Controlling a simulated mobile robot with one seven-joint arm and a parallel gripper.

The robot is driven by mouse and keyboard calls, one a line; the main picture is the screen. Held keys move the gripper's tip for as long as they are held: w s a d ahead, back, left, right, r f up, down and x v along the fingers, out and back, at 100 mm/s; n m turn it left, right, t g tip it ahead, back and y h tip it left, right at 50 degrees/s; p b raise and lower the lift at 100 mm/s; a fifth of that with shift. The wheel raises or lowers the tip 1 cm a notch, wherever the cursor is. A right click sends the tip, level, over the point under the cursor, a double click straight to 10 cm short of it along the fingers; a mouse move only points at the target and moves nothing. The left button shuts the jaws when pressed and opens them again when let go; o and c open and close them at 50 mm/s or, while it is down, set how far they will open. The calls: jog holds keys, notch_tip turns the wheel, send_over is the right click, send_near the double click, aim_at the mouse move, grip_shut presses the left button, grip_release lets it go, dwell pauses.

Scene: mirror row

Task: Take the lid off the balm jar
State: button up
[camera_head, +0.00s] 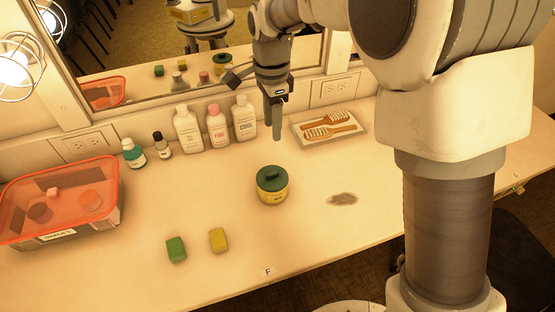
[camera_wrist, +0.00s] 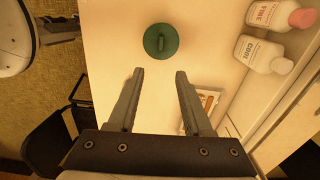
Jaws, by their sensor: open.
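The balm jar (camera_head: 272,193) is yellow and stands upright on the white counter. Its dark green lid (camera_head: 271,178), with a raised grip on top, sits on the jar. In the wrist view the lid (camera_wrist: 161,41) is seen from above, beyond the fingertips and between their lines, and it hides the jar body. My gripper (camera_head: 277,132) is above the counter, behind the jar in the head view, pointing down. In the wrist view my gripper (camera_wrist: 160,74) is open with nothing between its fingers.
A green block (camera_head: 176,249) and a yellow block (camera_head: 218,240) lie left of the jar. Several bottles (camera_head: 217,125) stand along the mirror (camera_head: 140,50). A red-lidded bin (camera_head: 60,205) is far left.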

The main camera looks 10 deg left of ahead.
aim_at(272, 174)
notch_tip(272, 174, down, 17)
jog(key=shift+a+f+b, duration=0.1)
jog(key=shift+a+b, duration=0.05)
jog(key=shift+b, duration=0.45)
jog(key=shift+c, duration=0.3)
grip_shut()
